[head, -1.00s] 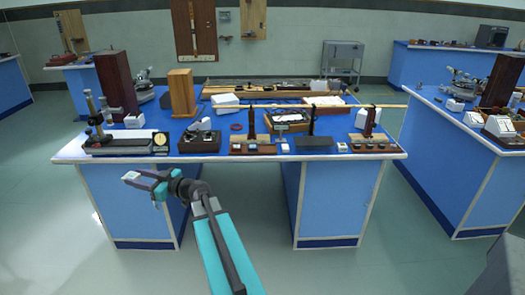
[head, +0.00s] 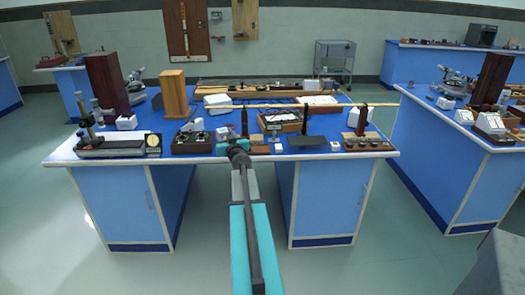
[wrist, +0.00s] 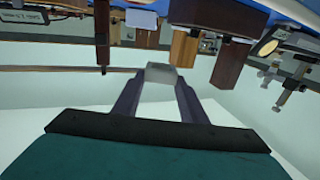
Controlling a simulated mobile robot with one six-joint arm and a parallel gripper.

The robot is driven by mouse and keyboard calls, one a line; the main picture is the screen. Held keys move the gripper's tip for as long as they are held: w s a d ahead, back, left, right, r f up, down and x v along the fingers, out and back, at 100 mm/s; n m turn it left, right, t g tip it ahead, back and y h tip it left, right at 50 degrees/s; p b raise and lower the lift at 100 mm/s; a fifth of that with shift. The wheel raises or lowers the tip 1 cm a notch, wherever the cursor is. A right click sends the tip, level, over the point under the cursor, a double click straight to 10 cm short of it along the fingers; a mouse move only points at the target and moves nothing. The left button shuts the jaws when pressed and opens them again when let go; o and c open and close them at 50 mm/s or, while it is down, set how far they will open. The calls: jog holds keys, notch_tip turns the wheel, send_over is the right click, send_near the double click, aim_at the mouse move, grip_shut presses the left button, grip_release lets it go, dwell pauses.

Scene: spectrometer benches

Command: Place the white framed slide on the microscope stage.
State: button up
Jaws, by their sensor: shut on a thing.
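My gripper (wrist: 161,74) is shut on a small pale, flat, squarish piece (wrist: 160,69), which looks like the white framed slide, held between the fingertips. In the head view my gripper (head: 229,143) is at the front edge of the blue-topped bench, left of its middle; its fingers are small and partly lost against the things behind.
The bench (head: 130,160) is crowded. A dark tall box (head: 106,82) and a wooden block (head: 174,92) stand behind the instrument. A dark-based device (head: 192,143) sits left of my gripper. Small white squares (head: 335,147) lie near the front edge.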

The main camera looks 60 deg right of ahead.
jog(key=s+d+f+m+g+h, duration=0.2)
jog(key=s+d+m+g+h, duration=0.1)
jog(key=s+d, duration=0.7)
jog(key=d+g+h, duration=0.1)
jog(key=d, duration=0.3)
jog(key=shift+s+d+m, duration=0.25)
jog(key=shift+d+m, duration=0.05)
jog(key=shift+f, duration=0.15)
jog(key=b, duration=0.2)
send_over(263, 153)
jog(key=shift+w+d+f, duration=0.15)
jog(key=shift+f, duration=1.05)
jog(key=shift+w+d+f, duration=0.1)
jog(key=shift+f, duration=1.1)
jog(key=shift+f, duration=2.3)
jog(key=shift+f, duration=0.25)
